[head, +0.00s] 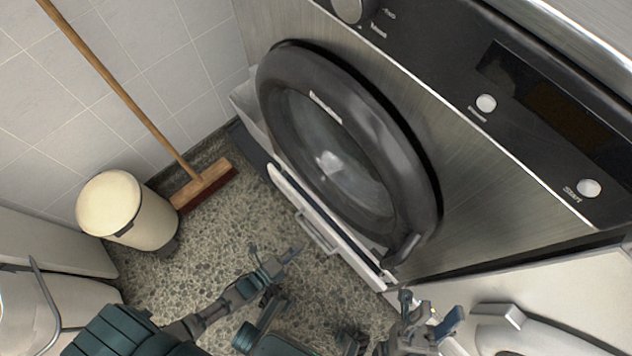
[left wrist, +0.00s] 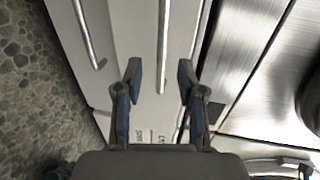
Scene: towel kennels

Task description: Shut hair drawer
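The white drawer (head: 318,232) sits low in the steel dryer (head: 490,190), below its round dark door. It stands out a little from the dryer, with a dark gap along its top edge and a bar handle on its front. The white drawer front (left wrist: 136,45) also shows in the left wrist view, with the steel body to its right. My left gripper (head: 285,265) is left of the drawer front, apart from it. In the left wrist view its two fingers (left wrist: 157,90) are spread, with nothing between them. My right gripper (head: 428,315) is near the drawer's right end; its fingers look apart.
A cream bin (head: 125,215) and a broom (head: 150,115) stand by the tiled wall at the left. White units (head: 560,290) are at the lower right. The pebbled floor (head: 225,225) in front of the drawer is clear.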

